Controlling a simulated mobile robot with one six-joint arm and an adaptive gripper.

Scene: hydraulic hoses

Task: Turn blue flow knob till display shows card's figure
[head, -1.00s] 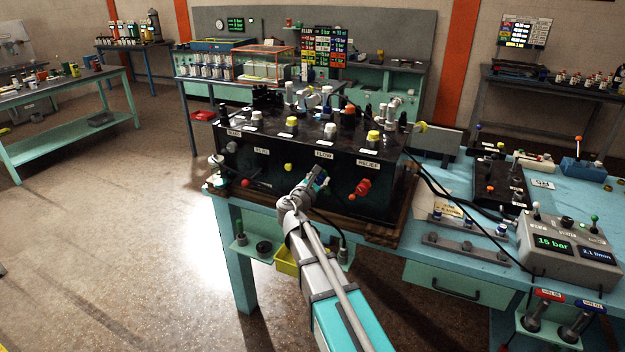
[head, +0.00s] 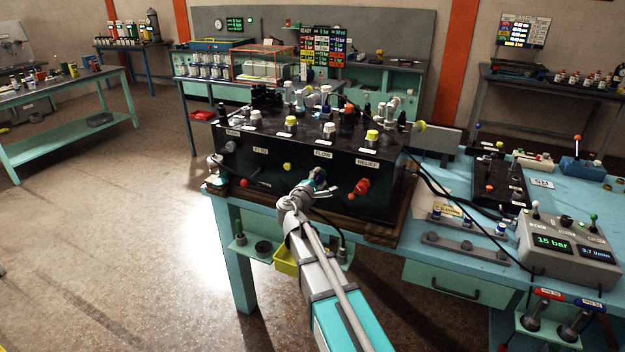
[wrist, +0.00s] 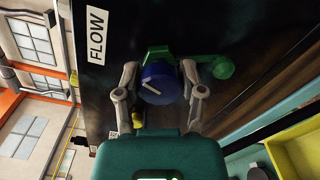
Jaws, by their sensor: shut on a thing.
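The blue flow knob (wrist: 158,90), with a pale pointer line on its face, sits beside the FLOW label (wrist: 97,36) in the wrist view. My gripper (wrist: 159,75) has its two grey fingers on opposite sides of the knob, shut on it. In the head view my gripper (head: 313,183) is at the black panel's front face, below its FLOW label, and mostly hides the knob. The grey display box (head: 566,255) at right shows 15 bar on one screen and what looks like 3.7 l/min on the smaller screen (head: 596,252). A small pale card (head: 452,209) stands on the bench; its figure is too small to read.
A red relief knob (head: 361,187) is right of my gripper on the black panel (head: 260,160). A green fitting (wrist: 222,67) sits beside the blue knob. A yellow bin (head: 287,262) hangs below the bench edge. Black hoses run right of the panel.

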